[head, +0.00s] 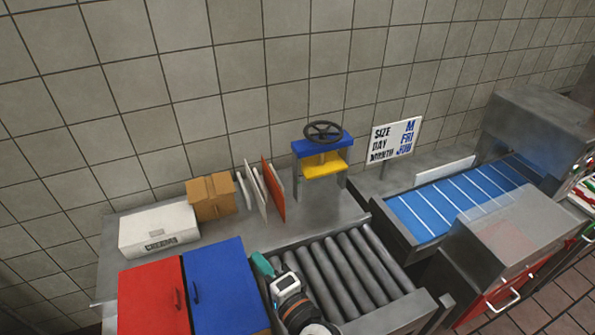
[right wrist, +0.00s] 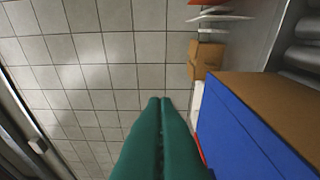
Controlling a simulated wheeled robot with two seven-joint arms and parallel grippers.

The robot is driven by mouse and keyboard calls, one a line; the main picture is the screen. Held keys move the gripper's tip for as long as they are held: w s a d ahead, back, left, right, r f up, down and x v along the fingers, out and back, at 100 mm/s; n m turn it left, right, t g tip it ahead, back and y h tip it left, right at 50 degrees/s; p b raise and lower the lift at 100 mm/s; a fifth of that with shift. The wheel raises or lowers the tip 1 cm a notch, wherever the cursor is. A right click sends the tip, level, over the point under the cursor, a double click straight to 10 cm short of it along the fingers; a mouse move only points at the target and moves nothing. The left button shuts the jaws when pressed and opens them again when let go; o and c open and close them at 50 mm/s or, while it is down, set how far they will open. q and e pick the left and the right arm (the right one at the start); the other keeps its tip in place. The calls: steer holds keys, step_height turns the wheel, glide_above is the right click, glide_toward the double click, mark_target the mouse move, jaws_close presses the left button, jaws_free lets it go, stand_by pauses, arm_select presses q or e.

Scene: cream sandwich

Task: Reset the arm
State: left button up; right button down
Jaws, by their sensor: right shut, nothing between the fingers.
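My right gripper (head: 262,265) has green fingers and shows at the bottom middle of the head view, at the left edge of the roller conveyor (head: 345,265), beside the blue door. In the right wrist view its green fingers (right wrist: 160,105) lie together, shut and empty, with the tiled wall beyond them. My right arm comes up from the bottom edge of the head view. My left gripper is not in view.
A red door (head: 150,300) and a blue door (head: 215,285) are left of the gripper. Behind stand a white box (head: 158,228), a cardboard box (head: 211,197), upright boards (head: 272,190) and a press with a handwheel (head: 323,160). A sign (head: 393,140) and blue belt (head: 460,200) are right.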

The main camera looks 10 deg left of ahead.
steer(key=s+d+f+n+g+h, duration=0.2)
steer(key=s+d+f+n, duration=0.1)
steer(key=d, duration=0.4)
steer(key=s+d+f+n+g+h, duration=0.1)
steer(key=s+d+f+n+h, duration=0.15)
steer(key=d, duration=0.45)
steer(key=s+d+f+n+g+h, duration=0.2)
steer(key=d+f+n+h, duration=0.1)
steer(key=d, duration=0.4)
steer(key=s+d+n+g+h, duration=0.1)
steer(key=s+d+g+h, duration=0.15)
steer(key=s+d, duration=0.4)
steer(key=s+d+n+g+h, duration=0.1)
steer(key=s+d+h, duration=0.25)
steer(key=d, duration=0.65)
step_height(320, 180, down, 29)
steer(key=b, duration=0.4)
steer(key=s+d+f+g+b, duration=0.1)
steer(key=s+f+b, duration=0.1)
steer(key=s+f, duration=0.6)
steer(key=s+d+f+g+b, duration=0.1)
steer(key=s+f+b, duration=0.1)
steer(key=s+f, duration=0.6)
step_height(320, 180, down, 6)
steer(key=shift+s+d+r, duration=0.25)
steer(key=shift+s+d, duration=0.1)
steer(key=shift+s, duration=0.05)
